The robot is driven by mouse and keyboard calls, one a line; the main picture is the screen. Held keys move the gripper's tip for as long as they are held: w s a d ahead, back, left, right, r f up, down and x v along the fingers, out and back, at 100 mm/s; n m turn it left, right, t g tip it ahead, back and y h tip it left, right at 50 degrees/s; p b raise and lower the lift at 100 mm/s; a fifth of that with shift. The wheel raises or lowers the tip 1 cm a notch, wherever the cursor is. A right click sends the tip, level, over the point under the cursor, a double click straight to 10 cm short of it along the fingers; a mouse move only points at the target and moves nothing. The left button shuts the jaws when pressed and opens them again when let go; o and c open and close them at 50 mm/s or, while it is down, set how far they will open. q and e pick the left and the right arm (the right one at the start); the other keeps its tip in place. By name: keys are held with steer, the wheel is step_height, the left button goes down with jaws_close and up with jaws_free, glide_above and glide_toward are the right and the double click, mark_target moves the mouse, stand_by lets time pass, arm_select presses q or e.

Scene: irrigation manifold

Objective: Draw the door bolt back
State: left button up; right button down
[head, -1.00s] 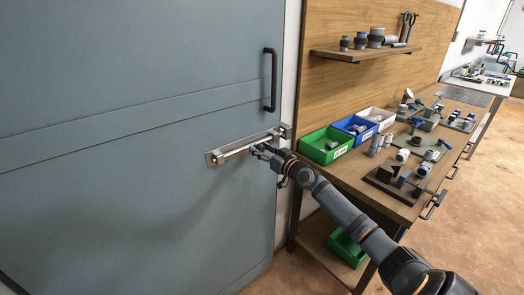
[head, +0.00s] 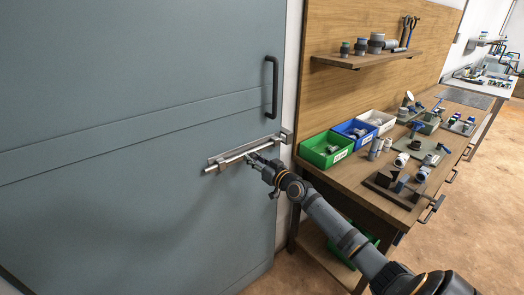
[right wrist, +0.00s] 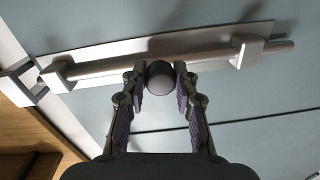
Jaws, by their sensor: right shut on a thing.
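The door bolt (head: 235,158) is a pale metal rod on a back plate, mounted on the grey-blue door (head: 130,120). My right gripper (head: 257,163) is shut on the bolt's round knob, which shows between the two fingers in the right wrist view (right wrist: 160,84). There the rod (right wrist: 205,57) runs through two guide brackets and sticks out past the far right one. My left gripper is not in view.
A dark door handle (head: 270,86) is above the bolt. A wooden workbench (head: 400,212) with green, blue and white bins (head: 326,150) and fittings stands close on the right, beside my right arm. A shelf (head: 365,58) hangs above it. The door's left side is clear.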

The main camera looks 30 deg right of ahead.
steer(key=shift+a+r, duration=0.15)
steer(key=shift+a, duration=0.45)
steer(key=shift+f, duration=0.25)
steer(key=c, duration=1.5)
jaws_free()
steer(key=shift+s, duration=0.1)
steer(key=o, duration=0.5)
steer(key=shift+a+r, duration=0.1)
steer(key=shift+a, duration=0.1)
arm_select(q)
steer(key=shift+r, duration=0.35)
arm_select(e)
steer(key=shift+d+r, duration=0.1)
step_height(320, 180, up, 10)
steer(key=shift+f, duration=0.1)
